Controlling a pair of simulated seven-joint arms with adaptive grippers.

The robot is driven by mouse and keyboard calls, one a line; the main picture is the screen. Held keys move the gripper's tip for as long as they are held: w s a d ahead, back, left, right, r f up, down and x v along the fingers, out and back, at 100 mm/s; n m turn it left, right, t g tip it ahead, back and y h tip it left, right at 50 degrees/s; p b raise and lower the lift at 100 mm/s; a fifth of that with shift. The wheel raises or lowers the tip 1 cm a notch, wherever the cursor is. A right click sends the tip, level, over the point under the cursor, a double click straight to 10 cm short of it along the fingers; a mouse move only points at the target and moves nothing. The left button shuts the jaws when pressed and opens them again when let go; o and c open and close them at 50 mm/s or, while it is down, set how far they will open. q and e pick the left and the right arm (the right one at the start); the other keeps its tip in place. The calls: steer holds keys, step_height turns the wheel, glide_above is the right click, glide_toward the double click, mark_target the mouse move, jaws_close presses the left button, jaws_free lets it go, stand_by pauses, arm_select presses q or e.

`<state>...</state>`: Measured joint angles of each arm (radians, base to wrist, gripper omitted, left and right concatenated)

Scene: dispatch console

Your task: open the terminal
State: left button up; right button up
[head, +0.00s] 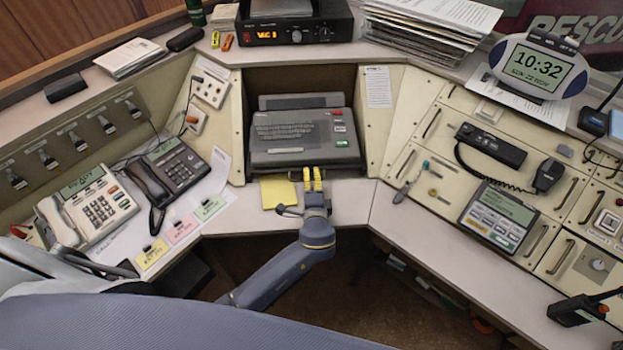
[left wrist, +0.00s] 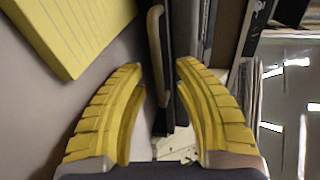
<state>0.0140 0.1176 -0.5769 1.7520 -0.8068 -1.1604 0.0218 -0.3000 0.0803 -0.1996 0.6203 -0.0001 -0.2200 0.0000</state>
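The terminal (head: 302,135) is a grey unit with a keyboard and green and red buttons, sitting in the recess at the middle of the console. My left gripper (head: 312,174) is at its front edge, right of centre, with yellow fingers pointing at it. In the left wrist view the fingers (left wrist: 160,68) are apart, on either side of a dark front edge with a curved tan handle (left wrist: 156,45). I cannot tell whether either finger touches it. My right gripper is not in view.
A yellow notepad (head: 279,191) lies just left of my left gripper, also in the left wrist view (left wrist: 75,30). Phones (head: 90,208) stand at left. A handset (head: 492,145) and a small touch panel (head: 490,215) are on the right panel. The desk right of the gripper is clear.

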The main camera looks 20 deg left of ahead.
arm_select(q)
steer(key=shift+o, duration=0.2)
steer(key=shift+w, duration=0.15)
jaws_close()
stand_by(0.3)
